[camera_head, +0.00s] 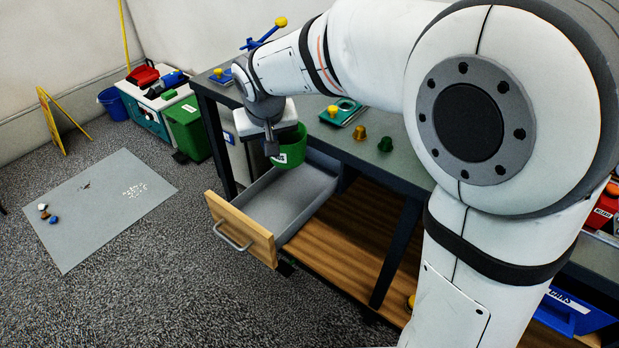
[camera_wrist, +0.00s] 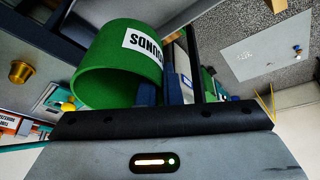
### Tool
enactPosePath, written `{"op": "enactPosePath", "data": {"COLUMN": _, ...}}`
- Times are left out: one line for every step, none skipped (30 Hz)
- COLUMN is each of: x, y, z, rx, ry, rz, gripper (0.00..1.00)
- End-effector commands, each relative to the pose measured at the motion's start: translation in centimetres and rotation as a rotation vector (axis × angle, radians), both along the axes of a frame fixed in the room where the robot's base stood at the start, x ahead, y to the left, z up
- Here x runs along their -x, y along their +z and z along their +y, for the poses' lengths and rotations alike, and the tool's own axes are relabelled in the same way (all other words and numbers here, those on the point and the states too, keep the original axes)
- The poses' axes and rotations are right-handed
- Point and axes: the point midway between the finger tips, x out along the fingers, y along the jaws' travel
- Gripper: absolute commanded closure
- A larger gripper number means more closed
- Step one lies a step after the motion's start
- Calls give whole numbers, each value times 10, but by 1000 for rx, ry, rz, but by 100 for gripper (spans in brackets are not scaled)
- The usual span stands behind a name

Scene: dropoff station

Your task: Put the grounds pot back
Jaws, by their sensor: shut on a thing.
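The grounds pot (camera_head: 291,150) is a green open-topped cylinder with a white label. My gripper (camera_head: 272,146) is shut on its wall and holds it above the open drawer (camera_head: 287,199). In the wrist view the grounds pot (camera_wrist: 118,62) shows its open mouth and part of the label reading "OUNDS". My gripper's dark fingers (camera_wrist: 160,90) grip its rim side. The drawer has a wooden front with a grey handle, is pulled out below the worktop, and its visible floor looks empty.
The worktop (camera_head: 365,135) carries a teal device (camera_head: 343,112), a gold capsule (camera_head: 359,133) and a green capsule (camera_head: 385,145). A green bin (camera_head: 187,128) stands on the floor behind left. A grey mat (camera_head: 100,205) lies on the carpet, with small objects on it.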

Motion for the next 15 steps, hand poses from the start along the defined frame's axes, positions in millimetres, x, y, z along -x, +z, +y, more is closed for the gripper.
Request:
{"op": "enactPosePath", "data": {"x": 0, "y": -12, "z": 0, "rx": 2, "ry": 0, "rz": 4, "gripper": 100}}
{"op": "enactPosePath", "data": {"x": 0, "y": -18, "z": 0, "rx": 3, "ry": 0, "rz": 4, "gripper": 100}}
{"op": "enactPosePath", "data": {"x": 1, "y": -29, "z": 0, "rx": 3, "ry": 0, "rz": 5, "gripper": 100}}
{"op": "enactPosePath", "data": {"x": 1, "y": -37, "z": 0, "rx": 3, "ry": 0, "rz": 6, "gripper": 100}}
{"op": "enactPosePath", "data": {"x": 1, "y": -45, "z": 0, "rx": 3, "ry": 0, "rz": 5, "gripper": 100}}
{"op": "enactPosePath", "data": {"x": 1, "y": -57, "z": -1, "rx": 3, "ry": 0, "rz": 6, "gripper": 100}}
{"op": "enactPosePath", "data": {"x": 1, "y": -64, "z": 0, "rx": 3, "ry": 0, "rz": 5, "gripper": 100}}
{"op": "enactPosePath", "data": {"x": 1, "y": -72, "z": 0, "rx": 3, "ry": 1, "rz": 5, "gripper": 100}}
{"op": "enactPosePath", "data": {"x": 1, "y": -82, "z": 0, "rx": 2, "ry": 1, "rz": 6, "gripper": 100}}
{"op": "enactPosePath", "data": {"x": 1, "y": -90, "z": 0, "rx": 2, "ry": 0, "rz": 6, "gripper": 100}}
{"op": "enactPosePath", "data": {"x": 1, "y": -97, "z": 0, "rx": 3, "ry": 0, "rz": 4, "gripper": 100}}
{"op": "enactPosePath", "data": {"x": 1, "y": -105, "z": 0, "rx": 1, "ry": 1, "rz": 4, "gripper": 100}}
{"op": "enactPosePath", "data": {"x": 1, "y": -113, "z": -1, "rx": 2, "ry": 0, "rz": 6, "gripper": 100}}
{"op": "enactPosePath", "data": {"x": 1, "y": -119, "z": 0, "rx": 2, "ry": 0, "rz": 6, "gripper": 100}}
{"op": "enactPosePath", "data": {"x": 1, "y": -128, "z": 0, "rx": 1, "ry": 1, "rz": 4, "gripper": 100}}
